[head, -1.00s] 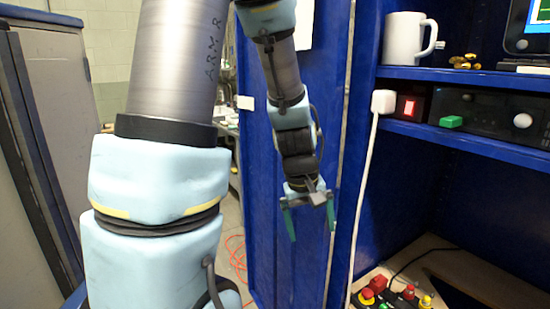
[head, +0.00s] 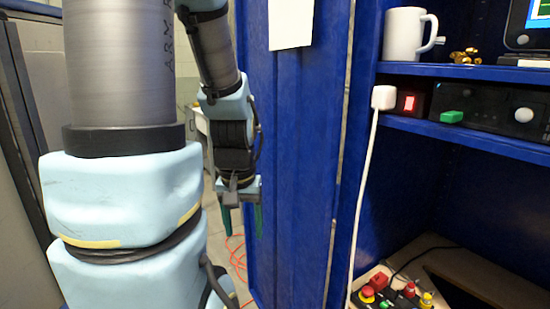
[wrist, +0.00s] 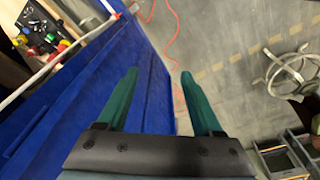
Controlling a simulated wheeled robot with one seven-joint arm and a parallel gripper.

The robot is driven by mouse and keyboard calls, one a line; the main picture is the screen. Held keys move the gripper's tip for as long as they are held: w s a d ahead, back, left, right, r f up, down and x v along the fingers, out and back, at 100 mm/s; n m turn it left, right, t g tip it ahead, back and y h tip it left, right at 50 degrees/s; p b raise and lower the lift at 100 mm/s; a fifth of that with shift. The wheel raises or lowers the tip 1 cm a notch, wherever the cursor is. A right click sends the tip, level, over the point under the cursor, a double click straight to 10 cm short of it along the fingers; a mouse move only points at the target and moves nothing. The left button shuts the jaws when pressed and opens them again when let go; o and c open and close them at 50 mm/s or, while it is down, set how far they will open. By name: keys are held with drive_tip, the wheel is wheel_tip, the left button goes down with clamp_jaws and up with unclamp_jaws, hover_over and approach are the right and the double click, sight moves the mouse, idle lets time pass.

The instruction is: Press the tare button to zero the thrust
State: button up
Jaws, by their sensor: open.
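No button label is readable, so I cannot tell which button is the tare button. A control box (head: 392,298) with several red, green and yellow-based buttons sits low at the right, cut off by the frame's lower edge. Its buttons (wrist: 48,40) also show at the upper left of the wrist view. A black unit (head: 480,112) on the shelf has a green block-like part (head: 452,117) and a white knob (head: 523,115). My gripper (head: 242,232) is open and empty, pointing down left of the blue panel, apart from all buttons. Its green fingers show in the wrist view (wrist: 159,75).
The blue upright panel (head: 300,170) stands between my gripper and the control box. A white cable (head: 362,210) hangs along the cabinet's left side. A white mug (head: 405,36) stands on the upper shelf (head: 460,72). A red hose (wrist: 172,40) lies on the floor.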

clamp_jaws()
idle(0.3)
idle(1.0)
